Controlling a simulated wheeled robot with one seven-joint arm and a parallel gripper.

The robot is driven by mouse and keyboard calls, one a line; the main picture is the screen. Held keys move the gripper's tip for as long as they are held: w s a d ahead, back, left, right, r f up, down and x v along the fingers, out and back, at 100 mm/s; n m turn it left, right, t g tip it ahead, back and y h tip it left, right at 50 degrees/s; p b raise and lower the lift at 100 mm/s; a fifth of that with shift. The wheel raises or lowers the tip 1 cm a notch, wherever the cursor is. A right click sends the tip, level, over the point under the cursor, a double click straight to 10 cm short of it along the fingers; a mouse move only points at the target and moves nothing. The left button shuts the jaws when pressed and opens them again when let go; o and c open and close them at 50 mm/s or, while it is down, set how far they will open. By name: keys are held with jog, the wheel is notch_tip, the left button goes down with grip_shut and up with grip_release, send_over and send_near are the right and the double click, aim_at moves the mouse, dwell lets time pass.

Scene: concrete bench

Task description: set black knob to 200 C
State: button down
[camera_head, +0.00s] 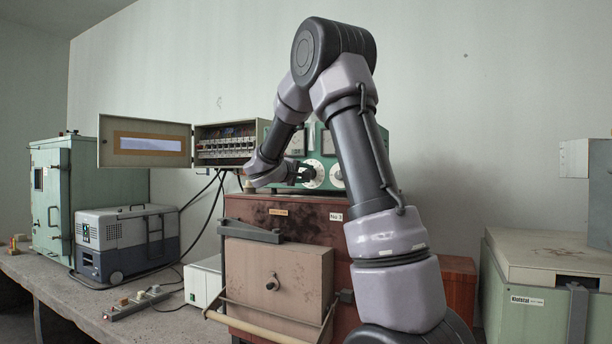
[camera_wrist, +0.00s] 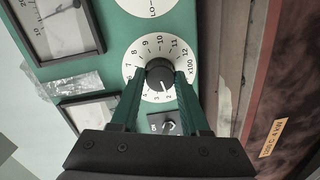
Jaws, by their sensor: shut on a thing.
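The black knob (camera_wrist: 160,77) sits at the centre of a white dial (camera_wrist: 134,62) with printed numbers and "x100", on a green panel. My gripper (camera_wrist: 161,84) is shut on the knob, with one finger on each side of it. A pale pointer line on the knob points toward the bottom of the dial in the wrist view, near the 2; the exact reading is too small to tell. In the head view, my gripper (camera_head: 303,175) is at the front of the green instrument box (camera_head: 322,140), and my arm covers part of it.
A small switch plate (camera_wrist: 165,124) sits next to the dial, between my fingers. Framed meters (camera_wrist: 60,30) are on the same panel. An open fuse box (camera_head: 225,145) stands left of the instrument. A reddish-brown cabinet (camera_head: 245,208) is below it.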

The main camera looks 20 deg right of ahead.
jog(key=shift+f, duration=0.1)
dwell(0.4)
jog(key=shift+c, duration=1.9)
grip_release()
jog(key=shift+s+a, duration=0.1)
jog(key=v, duration=1)
jog(key=shift+s+a, duration=0.2)
